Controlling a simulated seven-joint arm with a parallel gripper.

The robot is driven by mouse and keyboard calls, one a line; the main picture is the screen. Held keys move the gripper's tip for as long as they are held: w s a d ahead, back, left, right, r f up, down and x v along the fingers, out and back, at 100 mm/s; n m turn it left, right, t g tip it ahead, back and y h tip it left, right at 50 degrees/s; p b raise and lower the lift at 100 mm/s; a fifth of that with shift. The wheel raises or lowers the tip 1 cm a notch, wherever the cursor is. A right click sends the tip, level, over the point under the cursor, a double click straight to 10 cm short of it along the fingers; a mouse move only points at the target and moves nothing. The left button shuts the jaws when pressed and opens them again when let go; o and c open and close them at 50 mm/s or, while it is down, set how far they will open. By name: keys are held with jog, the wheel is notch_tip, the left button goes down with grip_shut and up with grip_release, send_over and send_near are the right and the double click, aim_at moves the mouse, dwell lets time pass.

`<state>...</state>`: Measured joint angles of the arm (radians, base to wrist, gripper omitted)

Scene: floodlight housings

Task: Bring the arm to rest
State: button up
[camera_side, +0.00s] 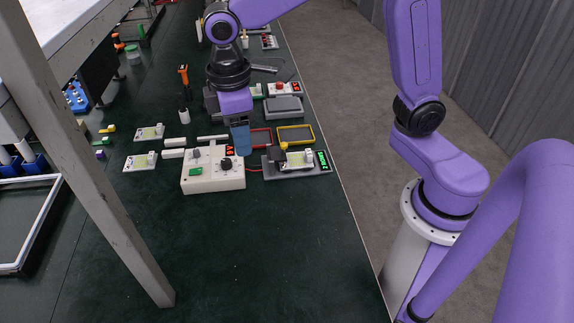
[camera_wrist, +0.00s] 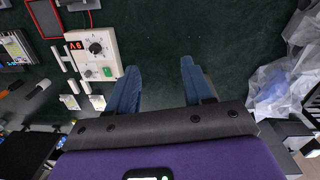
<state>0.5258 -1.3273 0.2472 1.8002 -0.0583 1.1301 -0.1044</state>
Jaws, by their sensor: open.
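My purple arm reaches over the dark green bench in the side view. My gripper (camera_side: 241,140) hangs with blue fingers pointing down, just behind the white control box (camera_side: 210,181). In the wrist view my gripper (camera_wrist: 160,85) shows two blue fingers spread wide apart, with bare green bench between them and nothing held. The control box (camera_wrist: 88,62), with dark knobs, a green button and a red display, lies left of the fingers there. Whether the fingertips touch anything is hard to tell from the side view, but they look clear in the wrist view.
A grey fixture (camera_side: 318,172) with a green display stands right of the box. Red (camera_side: 262,130) and yellow (camera_side: 296,126) frames lie behind. A metal post (camera_side: 88,165) rises at left. Clear plastic bags (camera_wrist: 275,85) lie right in the wrist view. The front bench is clear.

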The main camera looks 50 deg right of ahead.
jog(key=s+d+f+n, duration=0.1)
jog(key=s+d, duration=0.5)
jog(key=s, duration=0.4)
jog(key=s+d+f+n+y, duration=0.1)
jog(key=s+d, duration=0.4)
jog(key=s, duration=0.4)
jog(key=shift+s+d+f, duration=0.35)
jog(key=shift+s+f, duration=0.05)
